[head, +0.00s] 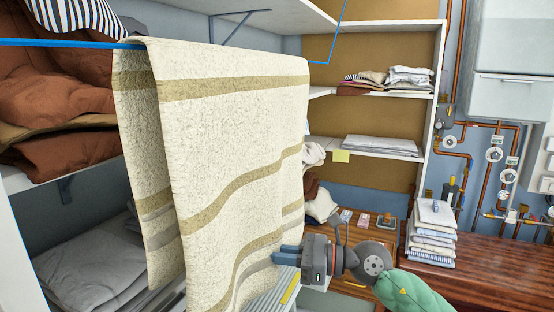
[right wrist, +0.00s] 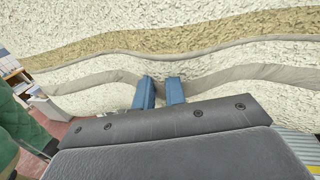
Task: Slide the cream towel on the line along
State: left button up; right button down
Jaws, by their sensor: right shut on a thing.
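The cream towel (head: 230,130) with tan and grey stripes hangs folded over the blue line (head: 70,43), filling the middle of the head view. Its front layer hangs lower right and its back layer shows at left. My right gripper (head: 288,255) is at the lower right edge of the front layer, its blue fingers shut on the cloth. In the right wrist view, the fingers (right wrist: 160,90) pinch the towel (right wrist: 240,50) at a grey stripe, and the cloth ripples there. The towel hides the line's middle stretch. My left gripper is not in view.
Shelves with brown bedding (head: 60,70) and grey folded cloth (head: 90,265) stand close at left. Behind are shelves with folded linen (head: 380,146) and a wooden counter (head: 490,262) with a folded stack (head: 432,235). Copper pipes run up the right wall.

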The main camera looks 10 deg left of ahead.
aim_at(222, 298)
jog(key=shift+s, duration=0.1)
jog(key=shift+s+a+p, duration=0.3)
jog(key=shift+s+p, duration=0.1)
jog(key=shift+s, duration=0.5)
jog(key=shift+s+a+p, duration=0.35)
jog(key=shift+s+p, duration=0.1)
jog(key=shift+s, duration=0.5)
jog(key=shift+s+a+p, duration=0.3)
jog(key=shift+s+p, duration=0.1)
jog(key=shift+s, duration=0.5)
jog(key=shift+s, duration=0.1)
jog(key=shift+s+a+p, duration=0.3)
jog(key=shift+s+p, duration=0.25)
jog(key=shift+s, duration=0.4)
jog(key=shift+s+a+p, duration=0.35)
jog(key=shift+s+p, duration=0.25)
jog(key=shift+s, duration=0.3)
jog(key=shift+s+a+p, duration=0.3)
jog(key=shift+s+p, duration=0.25)
jog(key=shift+s, duration=0.4)
